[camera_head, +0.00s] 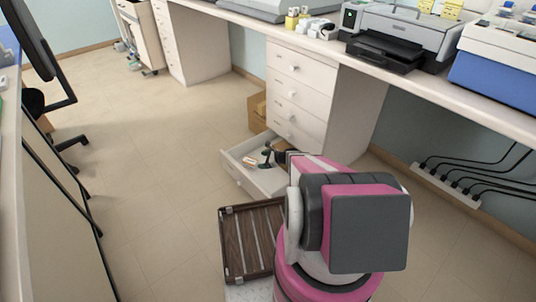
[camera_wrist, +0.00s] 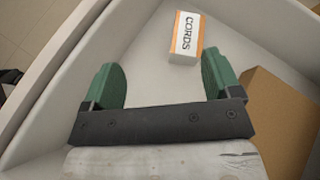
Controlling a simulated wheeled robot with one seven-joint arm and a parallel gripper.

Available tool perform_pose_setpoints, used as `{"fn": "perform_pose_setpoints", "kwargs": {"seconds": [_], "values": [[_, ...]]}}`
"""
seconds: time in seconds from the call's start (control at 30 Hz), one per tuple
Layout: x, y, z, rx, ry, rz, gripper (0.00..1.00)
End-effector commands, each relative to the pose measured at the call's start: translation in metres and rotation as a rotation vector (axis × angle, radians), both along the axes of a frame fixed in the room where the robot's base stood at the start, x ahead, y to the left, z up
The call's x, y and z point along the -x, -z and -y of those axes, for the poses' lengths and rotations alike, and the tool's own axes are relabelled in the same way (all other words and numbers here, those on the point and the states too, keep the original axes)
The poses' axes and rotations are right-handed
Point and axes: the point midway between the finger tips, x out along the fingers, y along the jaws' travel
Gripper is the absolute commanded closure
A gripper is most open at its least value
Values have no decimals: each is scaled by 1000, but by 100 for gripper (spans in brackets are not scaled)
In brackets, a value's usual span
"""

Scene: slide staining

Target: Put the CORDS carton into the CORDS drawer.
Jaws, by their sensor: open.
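The CORDS carton (camera_wrist: 186,38) is a small white box with orange edges and black CORDS lettering. It lies on the floor of an open white drawer (camera_wrist: 62,62), near the far wall in the wrist view. In the head view the carton (camera_head: 249,161) shows small inside the pulled-out bottom drawer (camera_head: 236,174). My gripper (camera_wrist: 163,72) has two green fingers spread wide with nothing between them. The carton lies beyond the fingertips, apart from them. In the head view my gripper (camera_head: 265,155) is over the drawer, partly hidden by my arm.
A brown block or box (camera_wrist: 277,118) is right of my gripper in the wrist view. The white drawer cabinet (camera_head: 299,85) stands under the counter. A cardboard box (camera_head: 257,112) is beside it. A brown slatted tray (camera_head: 250,240) is in front.

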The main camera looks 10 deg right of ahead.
Motion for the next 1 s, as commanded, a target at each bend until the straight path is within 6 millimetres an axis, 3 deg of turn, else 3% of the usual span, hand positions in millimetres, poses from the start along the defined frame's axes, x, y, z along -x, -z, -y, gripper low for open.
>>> {"fn": "perform_pose_setpoints", "kwargs": {"seconds": [0.03, 0.17, 0.3, 0.43, 0.6, 0.8, 1.0], "values": [[17, -29, -13, 71, -88, 42, 16], [53, -81, -35, 278, -349, 155, 16], [102, -139, -49, 520, -679, 283, 16], [151, -192, -51, 746, -1008, 387, 16], [204, -250, -38, 986, -1392, 465, 16], [233, -286, -22, 1131, -1649, 482, 16], [235, -292, -18, 1158, -1699, 481, 16]]}}
